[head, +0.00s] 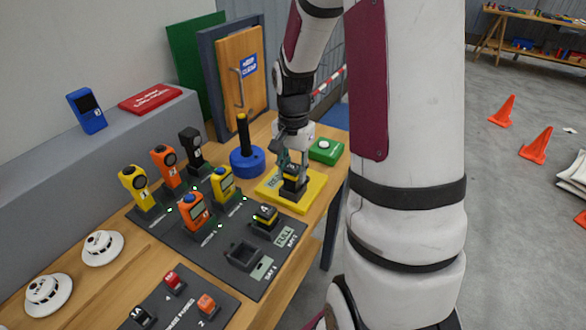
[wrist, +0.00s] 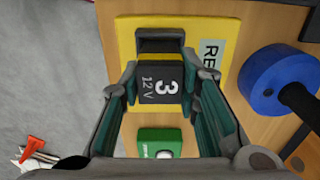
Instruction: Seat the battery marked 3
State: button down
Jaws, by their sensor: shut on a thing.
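The battery marked 3 (wrist: 160,85) is black with a yellow band and "12 V" on its top. My gripper (wrist: 157,84) is shut on it, one finger on each side. In the head view, my gripper (head: 291,165) points down with the battery (head: 293,184) at the yellow plate (head: 314,190). I cannot tell whether the battery is clear of its black holder there. An empty dark cradle (head: 243,254) lies near the front of the dark board, beside a label.
A blue round base with a black post (head: 247,160) stands left of my gripper. A green box with a white button (head: 326,150) is right of the plate. Several yellow, orange and black handheld devices (head: 193,211) stand upright on the board. Smoke detectors (head: 102,248) lie at left.

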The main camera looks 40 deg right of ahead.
jog(key=shift+f+b, duration=0.5)
jog(key=shift+f, duration=0.45)
dwell(0.6)
jog(key=c, duration=0.8)
grip_release()
jog(key=shift+r, duration=0.1)
jog(key=shift+r+p, duration=2)
jog(key=shift+r, duration=1.4)
